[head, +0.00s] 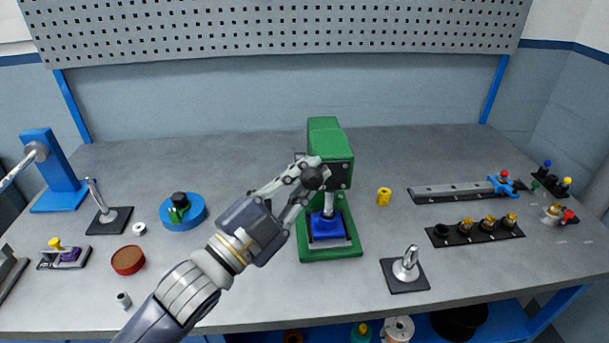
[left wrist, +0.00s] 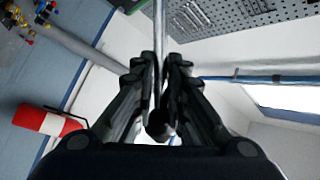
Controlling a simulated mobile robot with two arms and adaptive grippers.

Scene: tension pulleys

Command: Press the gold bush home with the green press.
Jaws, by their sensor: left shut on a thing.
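The green press (head: 329,137) stands at the middle of the bench. A blue block (head: 327,229) sits on its base under the silver ram (head: 328,203). My left gripper (head: 308,181) is in front of the press head, shut on the press lever with its dark ball knob (head: 316,178). In the left wrist view the fingers close around the metal lever rod (left wrist: 159,30), with the dark knob (left wrist: 160,125) between them. A gold, flanged bush (head: 384,196) stands on the bench right of the press. Whether a bush is in the blue block cannot be seen. My right gripper is not in view.
A dark rack (head: 451,237) with several gold-topped parts and a grey rail (head: 450,192) lie at right. A ringed stand (head: 405,272) is front right. A blue round fixture (head: 184,222) and a brown dish (head: 128,262) are left. The back of the bench is clear.

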